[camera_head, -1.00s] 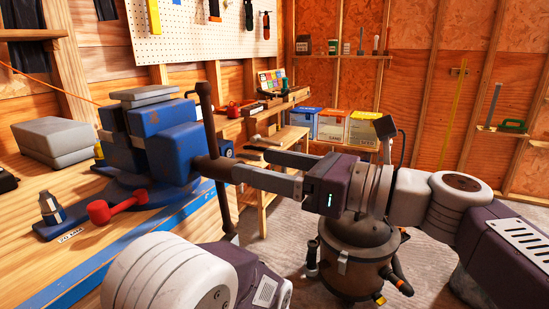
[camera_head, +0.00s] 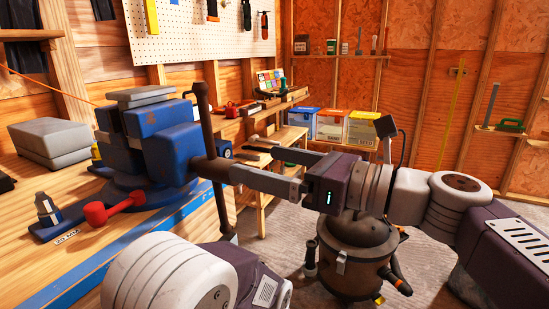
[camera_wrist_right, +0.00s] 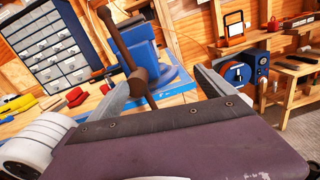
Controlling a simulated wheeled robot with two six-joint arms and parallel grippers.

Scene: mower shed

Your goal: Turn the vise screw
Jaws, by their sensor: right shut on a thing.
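The blue bench vise (camera_head: 172,150) stands on the wooden bench at the left. A dark brown screw head (camera_head: 213,170) sticks out of its front, with a long brown handle bar (camera_head: 203,112) through it, steep and slightly tilted. In the right wrist view the screw head (camera_wrist_right: 138,80) and bar lie between the two fingers (camera_wrist_right: 160,92). The exact contact is hard to see. My left gripper is out of view.
A grey box (camera_head: 50,143) sits behind. A brown canister (camera_head: 357,260) stands on the floor below my right arm.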

